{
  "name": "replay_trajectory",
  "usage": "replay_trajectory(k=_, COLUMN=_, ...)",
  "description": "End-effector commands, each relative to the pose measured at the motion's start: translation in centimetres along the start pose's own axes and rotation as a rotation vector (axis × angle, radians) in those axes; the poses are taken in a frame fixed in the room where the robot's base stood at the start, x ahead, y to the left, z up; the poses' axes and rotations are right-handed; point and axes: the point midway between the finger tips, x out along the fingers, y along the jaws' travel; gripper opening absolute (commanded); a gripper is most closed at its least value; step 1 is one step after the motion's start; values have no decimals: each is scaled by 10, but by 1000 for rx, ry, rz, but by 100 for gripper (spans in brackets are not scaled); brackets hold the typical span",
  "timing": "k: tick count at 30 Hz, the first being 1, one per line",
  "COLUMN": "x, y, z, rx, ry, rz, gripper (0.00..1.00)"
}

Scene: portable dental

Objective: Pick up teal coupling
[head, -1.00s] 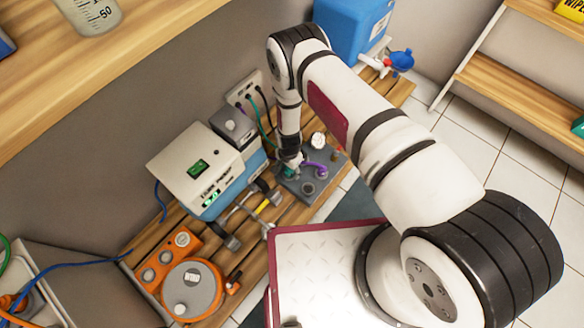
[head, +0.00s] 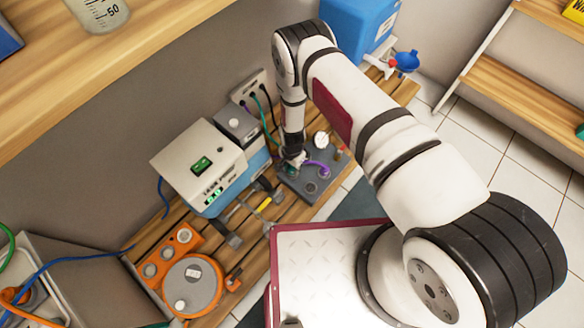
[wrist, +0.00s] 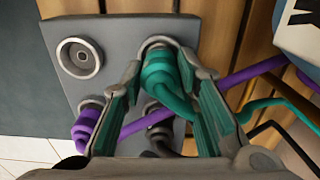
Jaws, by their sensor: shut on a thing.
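The teal coupling (wrist: 160,68) sits at a socket of the grey manifold block (wrist: 112,32) in the wrist view, with a teal hose curving from it. My gripper (wrist: 160,75) is around it, one finger on each side, and shut on it. Whether the coupling is still seated in its socket cannot be told. In the head view my gripper (head: 294,160) is low over the grey block (head: 311,187), and the coupling is mostly hidden by the fingers.
A purple coupling (wrist: 88,122) and its hose lie close to my gripper. An empty round socket (wrist: 79,58) is at the left of the block. A white and blue machine (head: 200,165) and an orange device (head: 190,285) stand on the wooden bench.

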Motion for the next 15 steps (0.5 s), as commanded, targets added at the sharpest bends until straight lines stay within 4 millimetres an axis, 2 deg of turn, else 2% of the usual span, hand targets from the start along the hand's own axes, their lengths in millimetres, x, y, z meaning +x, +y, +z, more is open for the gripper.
replay_trajectory(k=6, x=-30, y=3, z=2, rx=2, ry=-1, rz=1, gripper=0)
replay_trajectory(k=15, x=-36, y=67, z=46, rx=2, ry=-3, rz=4, gripper=0)
